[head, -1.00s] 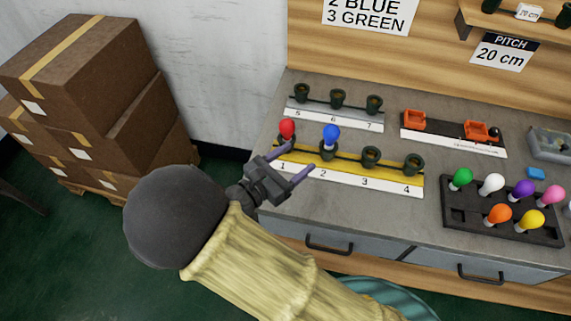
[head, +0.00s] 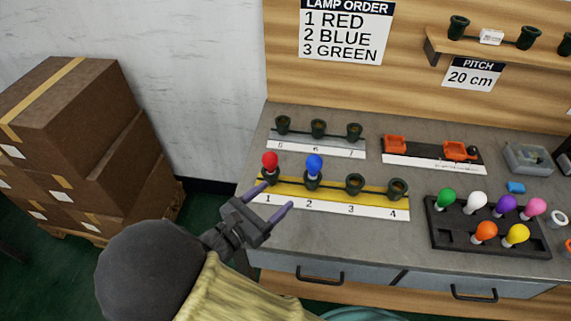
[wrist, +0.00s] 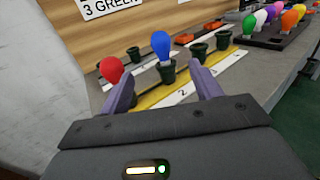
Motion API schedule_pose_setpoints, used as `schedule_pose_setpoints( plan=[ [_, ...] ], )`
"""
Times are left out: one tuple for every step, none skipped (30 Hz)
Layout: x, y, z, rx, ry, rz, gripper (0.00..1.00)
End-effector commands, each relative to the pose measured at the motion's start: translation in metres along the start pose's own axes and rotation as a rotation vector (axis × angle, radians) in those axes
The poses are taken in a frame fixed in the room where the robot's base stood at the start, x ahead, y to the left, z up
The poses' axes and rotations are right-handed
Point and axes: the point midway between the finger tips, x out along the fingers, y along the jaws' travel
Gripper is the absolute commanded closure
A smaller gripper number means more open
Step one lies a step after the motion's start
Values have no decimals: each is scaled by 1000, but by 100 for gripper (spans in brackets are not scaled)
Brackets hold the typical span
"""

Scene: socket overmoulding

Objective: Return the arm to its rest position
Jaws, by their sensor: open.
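My gripper (head: 271,201) is open and empty in the head view, in front of the yellow socket strip (head: 330,191) near positions 1 and 2. A red lamp (head: 270,160) stands in the socket at 1 and a blue lamp (head: 314,165) in the socket at 2. The sockets at 3 (head: 355,184) and 4 (head: 397,188) are empty. In the wrist view, the purple fingers (wrist: 164,92) are spread apart, with the blue lamp (wrist: 161,46) beyond the gap and the red lamp (wrist: 111,69) beyond the left finger.
A lamp tray (head: 487,242) with several coloured lamps, green among them, sits at the right. A grey strip (head: 318,147) with empty sockets 5 to 7 and an orange fixture (head: 395,145) stand behind. Stacked cardboard boxes (head: 75,115) are at the left.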

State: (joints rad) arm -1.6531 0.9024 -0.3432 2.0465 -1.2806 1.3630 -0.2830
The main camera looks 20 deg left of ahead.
Motion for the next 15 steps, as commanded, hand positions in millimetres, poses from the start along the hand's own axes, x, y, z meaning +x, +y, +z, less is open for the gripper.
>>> schedule_pose_setpoints(
  plan=[
    [0,0,0,0,0,0,36],
    [0,0,0,0,0,0,36],
    [0,0,0,0,0,0,36],
    [0,0,0,0,0,0,36],
    [1,0,0,1,1,-2,36],
    [2,-2,0,3,6,-9,36],
    [5,-4,0,6,13,-19,36],
    [8,-6,0,11,22,-33,36],
    [15,-12,-1,19,41,-59,36],
    [20,-17,-2,27,58,-84,36],
    [27,-24,-2,38,79,-115,36],
    [37,-33,-4,57,113,-163,36],
    [45,-42,-5,74,140,-202,36],
    [53,-52,-7,93,171,-247,36],
    [63,-65,-9,124,212,-309,36]
  ],
)
